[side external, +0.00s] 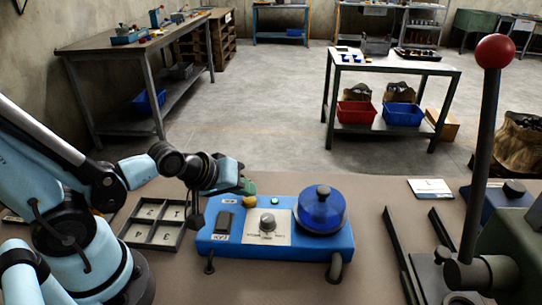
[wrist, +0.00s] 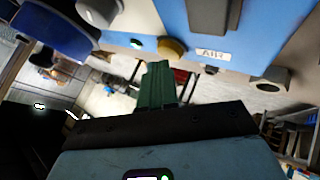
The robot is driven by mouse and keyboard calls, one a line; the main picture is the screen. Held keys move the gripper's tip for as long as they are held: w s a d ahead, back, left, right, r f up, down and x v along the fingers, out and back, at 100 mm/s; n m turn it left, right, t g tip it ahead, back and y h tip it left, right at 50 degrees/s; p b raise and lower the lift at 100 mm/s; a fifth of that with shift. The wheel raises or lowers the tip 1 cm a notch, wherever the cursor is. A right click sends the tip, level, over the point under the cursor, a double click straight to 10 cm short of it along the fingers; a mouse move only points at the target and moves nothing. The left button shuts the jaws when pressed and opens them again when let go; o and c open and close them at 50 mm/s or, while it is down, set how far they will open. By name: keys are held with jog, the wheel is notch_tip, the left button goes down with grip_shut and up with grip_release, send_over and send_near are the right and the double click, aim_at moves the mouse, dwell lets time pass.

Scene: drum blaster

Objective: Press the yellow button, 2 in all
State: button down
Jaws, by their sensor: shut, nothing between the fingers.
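The yellow button (side external: 249,201) sits on the back part of the blue drum blaster (side external: 205,243), to the left of a green light (side external: 275,201). In the wrist view the yellow button (wrist: 171,49) shows just beyond the fingertips. My gripper (side external: 245,187) is shut and empty, its green fingers pressed together. It hangs close to the button at the rear left of the blaster. The green fingers also show in the wrist view (wrist: 157,72). I cannot tell whether they touch the button; a small gap seems to show.
The blaster carries a dark switch (side external: 224,222), a dial panel (side external: 267,226) and a blue domed drum (side external: 322,212). A grey divided tray (side external: 152,223) lies to the left. A tall lever with a red ball (side external: 495,51) stands at the right.

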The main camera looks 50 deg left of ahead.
aim_at(245, 200)
jog(key=shift+f, duration=0.3)
dwell(0.5)
jog(key=shift+r, duration=0.85)
jog(key=shift+r, duration=0.15)
jog(key=shift+r, duration=2.35)
jog(key=shift+r, duration=0.15)
dwell(0.7)
notch_tip(245, 200, up, 4)
jog(key=shift+f, duration=0.25)
dwell(0.4)
